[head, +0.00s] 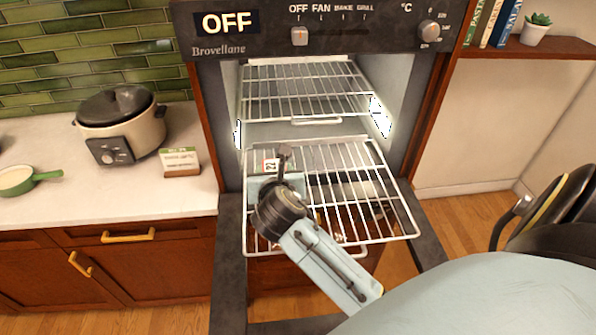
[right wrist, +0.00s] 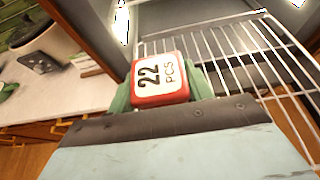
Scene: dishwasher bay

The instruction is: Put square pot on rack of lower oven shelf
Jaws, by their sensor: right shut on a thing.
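My left gripper is not in view.
The upper oven rack (head: 300,90) is above, inside the oven. The open oven door (head: 229,270) lies below the lower rack. The right half of the lower rack is clear. A slow cooker (head: 120,122) and a small box (head: 180,162) stand on the left counter.

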